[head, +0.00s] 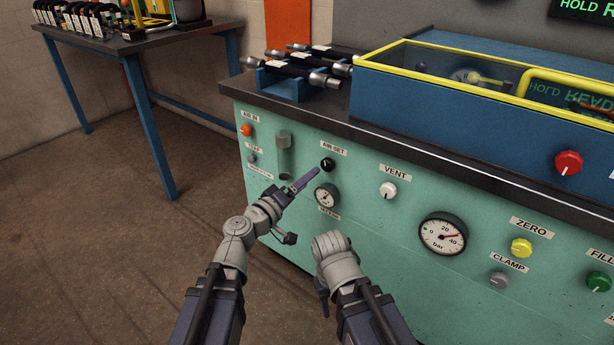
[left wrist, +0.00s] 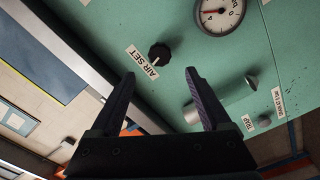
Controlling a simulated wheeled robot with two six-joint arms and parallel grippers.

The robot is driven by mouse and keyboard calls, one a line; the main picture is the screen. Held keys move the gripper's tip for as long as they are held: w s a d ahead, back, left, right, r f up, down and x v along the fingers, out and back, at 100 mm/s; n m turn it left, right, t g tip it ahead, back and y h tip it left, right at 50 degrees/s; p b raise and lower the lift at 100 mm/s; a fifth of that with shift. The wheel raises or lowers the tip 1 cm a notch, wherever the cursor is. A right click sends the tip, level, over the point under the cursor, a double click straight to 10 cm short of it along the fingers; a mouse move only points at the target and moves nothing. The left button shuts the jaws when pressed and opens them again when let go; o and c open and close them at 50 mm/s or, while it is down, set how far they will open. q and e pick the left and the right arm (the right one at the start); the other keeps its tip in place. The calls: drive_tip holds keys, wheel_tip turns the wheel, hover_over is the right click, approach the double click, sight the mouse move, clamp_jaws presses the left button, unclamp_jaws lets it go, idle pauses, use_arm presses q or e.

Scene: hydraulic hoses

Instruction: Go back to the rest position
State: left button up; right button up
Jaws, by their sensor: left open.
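My left gripper (head: 305,180) is in front of the green panel, its fingers pointing at the black AIR SET knob (head: 327,164). In the left wrist view the left gripper (left wrist: 159,74) is open and empty. The knob (left wrist: 159,56) lies just beyond its fingertips, in line with the gap, and appears apart from them. My right arm's wrist shows low in the middle of the head view. The right gripper (head: 322,296) points down, mostly hidden behind its own arm, so its jaws cannot be judged.
The green panel (head: 385,225) carries a small gauge (head: 327,197), a white VENT knob (head: 388,190) and a large gauge (head: 443,234). Hoses (head: 295,69) rest in a blue holder on the bench top. A side table (head: 130,42) stands at the left. The floor left of the bench is clear.

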use_arm(q)
drive_tip(key=shift+s, duration=0.1)
idle(0.3)
drive_tip(key=s+a+f+m+g+y, duration=0.1)
drive_tip(key=s+f+m+g+y, duration=0.4)
drive_tip(key=f, duration=1)
drive_tip(key=s+a+f+g+y, duration=0.3)
drive_tip(key=s+a+f+g, duration=0.15)
drive_tip(key=a, duration=0.25)
drive_tip(key=s+a+f+g+y, duration=0.3)
drive_tip(key=s+a+g, duration=0.1)
drive_tip(key=s+a, duration=0.25)
drive_tip(key=s+d+r+m+g+y, duration=0.1)
drive_tip(key=s+d+m, duration=0.3)
drive_tip(key=d, duration=0.7)
wheel_tip(320, 180, up, 38)
drive_tip(key=s+n+p, duration=0.1)
drive_tip(key=p, duration=3.7)
drive_tip(key=shift+a, duration=0.3)
